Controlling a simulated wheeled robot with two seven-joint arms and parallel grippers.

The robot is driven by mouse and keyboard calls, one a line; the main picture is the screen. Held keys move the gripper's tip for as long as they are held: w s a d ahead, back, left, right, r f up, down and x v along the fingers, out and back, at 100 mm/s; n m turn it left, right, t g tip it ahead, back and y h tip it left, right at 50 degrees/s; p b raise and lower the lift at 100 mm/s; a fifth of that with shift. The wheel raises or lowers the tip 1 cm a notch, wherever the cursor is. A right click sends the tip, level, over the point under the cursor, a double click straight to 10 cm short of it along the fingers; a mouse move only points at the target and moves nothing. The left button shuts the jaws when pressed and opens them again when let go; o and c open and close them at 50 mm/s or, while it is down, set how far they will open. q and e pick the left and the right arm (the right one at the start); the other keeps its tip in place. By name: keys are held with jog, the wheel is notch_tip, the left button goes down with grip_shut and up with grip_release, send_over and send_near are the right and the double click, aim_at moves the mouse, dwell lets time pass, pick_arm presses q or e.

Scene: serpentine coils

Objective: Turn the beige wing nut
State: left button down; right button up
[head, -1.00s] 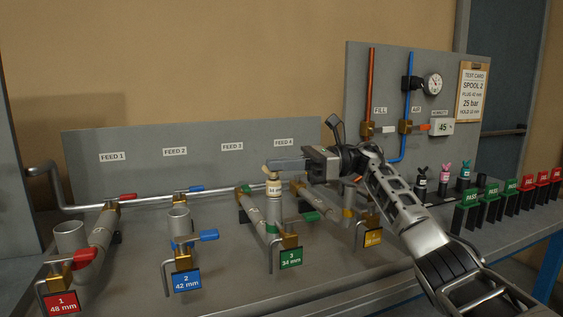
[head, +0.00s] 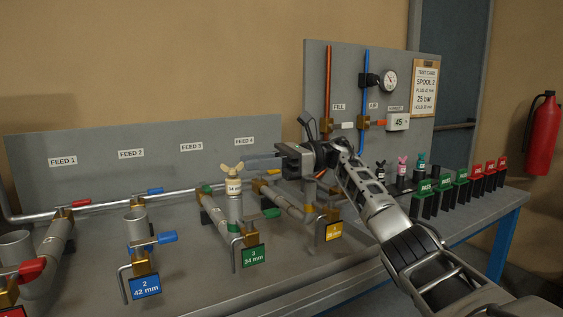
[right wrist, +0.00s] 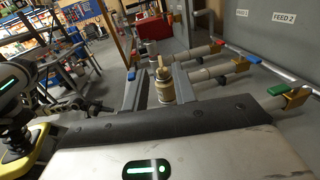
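The beige wing nut (head: 232,168) sits on top of a plug labelled 34 mm (head: 234,187), which stands upright in the grey pipe of station 3. My right gripper (head: 256,163) comes in from the right at about wing nut height, with its fingertips just right of the nut and apart from it. In the right wrist view the two fingers are spread and empty, and the wing nut (right wrist: 162,68) and its plug (right wrist: 164,90) show ahead, between the finger lines. My left gripper does not show in the head view.
Station 2's open grey pipe (head: 136,223) and blue valve handle (head: 167,238) stand to the left. A green valve handle (head: 268,214) is close below my right gripper. Black, pink and teal wing nut plugs (head: 402,165) stand at the right, beside green and red tags.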

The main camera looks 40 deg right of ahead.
jog(key=v, duration=0.8)
jog(key=shift+d, duration=0.3)
jog(key=shift+s+f, duration=0.1)
jog(key=shift+s, duration=0.1)
